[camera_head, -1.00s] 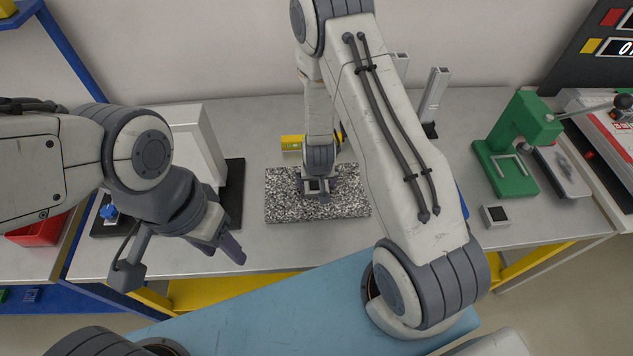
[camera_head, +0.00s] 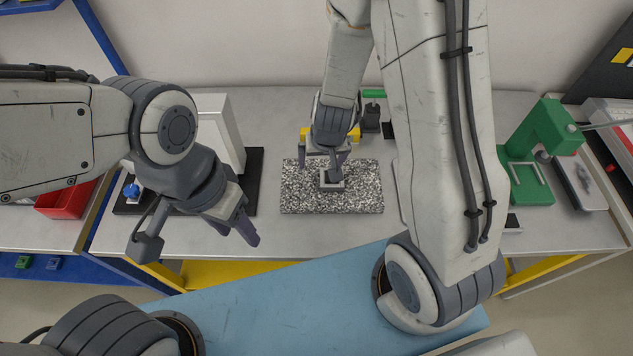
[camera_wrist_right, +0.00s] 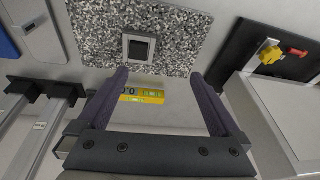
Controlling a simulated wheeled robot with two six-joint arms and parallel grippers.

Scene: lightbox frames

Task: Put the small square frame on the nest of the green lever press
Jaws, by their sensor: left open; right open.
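A small grey square frame with a dark middle (camera_head: 332,180) lies on the speckled granite plate (camera_head: 300,200). It also shows in the right wrist view (camera_wrist_right: 139,48), ahead of the fingertips. My right gripper (camera_head: 320,166) is open and empty, just behind and above this frame; its spread fingers show in the right wrist view (camera_wrist_right: 158,74). The green lever press (camera_head: 548,130) stands at the right, with a light U-shaped nest (camera_head: 528,174) on its green base. My left gripper (camera_head: 238,232) is open and empty over the table's front edge at left.
A second small dark-centred square object (camera_head: 512,222) by the press is mostly hidden behind my right arm. A yellow level (camera_wrist_right: 142,96) lies behind the plate. A white block on a black base (camera_head: 252,170) stands left. A red bin (camera_head: 68,199) is further left.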

